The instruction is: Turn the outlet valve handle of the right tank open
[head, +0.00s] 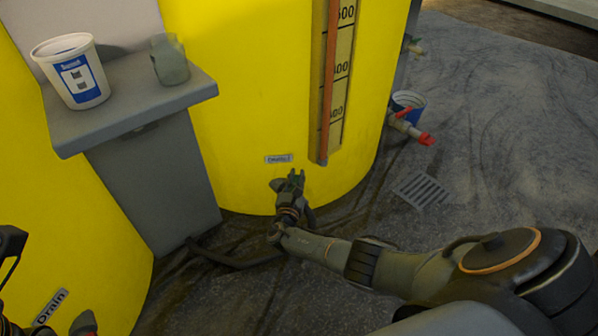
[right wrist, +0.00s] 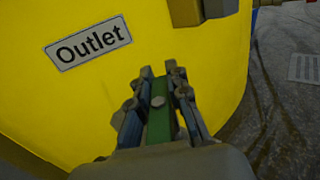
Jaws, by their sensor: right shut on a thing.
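The right tank (head: 245,100) is the large yellow one with a level scale. Its "Outlet" label (right wrist: 88,43) is clear in the right wrist view and small in the head view (head: 279,159). My right gripper (head: 290,181) is low at the tank's front, just below that label. In the right wrist view its fingers (right wrist: 160,105) are closed on both sides of the green outlet valve handle (right wrist: 159,122). The fingers and wrist hide much of the valve body. Dark parts at the left edge of the head view look like my left gripper (head: 10,250), cut off by the frame.
A grey ledge (head: 130,104) holds a white-and-blue tub (head: 71,72) and a grey-green container (head: 169,60). A red-handled valve (head: 410,125) and a blue bucket (head: 408,100) are right of the tank. A floor drain (head: 422,190) lies on open floor. A "Drain" label (head: 50,307) is lower left.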

